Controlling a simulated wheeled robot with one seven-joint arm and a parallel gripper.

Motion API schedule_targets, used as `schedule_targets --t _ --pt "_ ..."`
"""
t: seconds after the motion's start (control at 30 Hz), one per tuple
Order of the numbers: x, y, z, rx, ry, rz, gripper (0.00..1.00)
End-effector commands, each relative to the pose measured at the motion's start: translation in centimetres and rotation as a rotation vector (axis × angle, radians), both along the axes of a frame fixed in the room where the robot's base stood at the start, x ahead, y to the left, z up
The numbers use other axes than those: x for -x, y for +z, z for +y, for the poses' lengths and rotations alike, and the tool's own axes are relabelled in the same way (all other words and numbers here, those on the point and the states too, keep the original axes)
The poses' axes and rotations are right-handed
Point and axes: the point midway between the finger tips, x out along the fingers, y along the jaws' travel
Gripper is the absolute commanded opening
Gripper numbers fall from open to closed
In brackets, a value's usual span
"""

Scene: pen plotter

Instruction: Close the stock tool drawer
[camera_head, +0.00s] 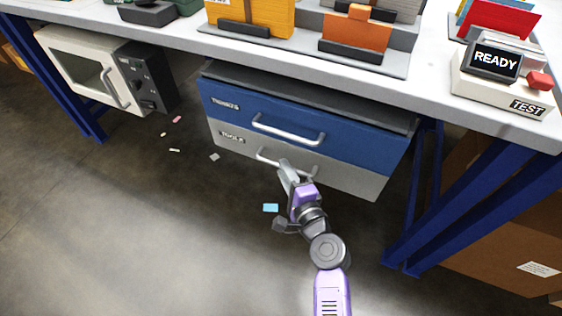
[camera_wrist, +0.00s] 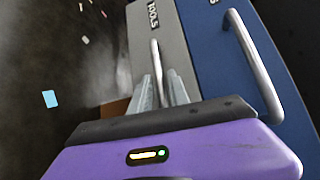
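The grey lower drawer (camera_head: 345,178), labelled TOOLS, sits under the blue drawer (camera_head: 350,148) beneath the bench. Its front looks roughly in line with the blue one; any small gap is hard to judge. The grey drawer also shows in the wrist view (camera_wrist: 160,22). My gripper (camera_head: 286,170) is at the grey drawer's silver handle (camera_head: 268,156). In the wrist view the handle (camera_wrist: 155,58) runs down between my two close-set fingers (camera_wrist: 163,92), which look shut on it. The fingers hide part of the handle.
A white oven-like box (camera_head: 80,68) stands left under the bench. Blue bench legs (camera_head: 440,210) and a cardboard box (camera_head: 510,240) are at right. Small scraps and a light blue card (camera_head: 270,208) lie on the floor. The floor at front left is clear.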

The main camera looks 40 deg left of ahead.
Motion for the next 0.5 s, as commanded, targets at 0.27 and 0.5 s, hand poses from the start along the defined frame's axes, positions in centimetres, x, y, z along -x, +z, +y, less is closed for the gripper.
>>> schedule_targets --t 0.27,0.5 --pt "2.1 0.5 -3.2 0.003 0.003 0.001 0.22" --pt "2.4 0.5 -3.7 0.003 0.004 0.001 0.22"
